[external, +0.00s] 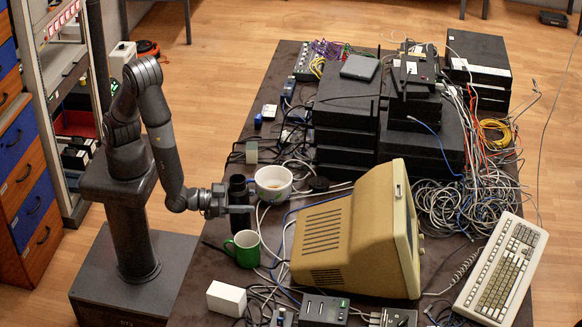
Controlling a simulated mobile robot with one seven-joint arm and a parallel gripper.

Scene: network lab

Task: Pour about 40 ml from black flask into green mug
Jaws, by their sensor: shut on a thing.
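The black flask (238,186) stands upright near the left edge of the table. My gripper (241,209) reaches in from the left and is shut on the flask; the fingers hide part of its body. I cannot tell whether the flask's base touches the table. The green mug (246,250) stands upright on the table just in front of the flask, nearer the camera, with its handle to the left. The mug's inside is pale, and I cannot tell if it holds liquid.
A white bowl-like cup (273,185) stands close right of the flask. A beige monitor (328,238) is right of the mug. A white box (227,298) lies in front. Cables run around the mug. Stacked black devices (345,115) and a keyboard (502,268) fill the back and right.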

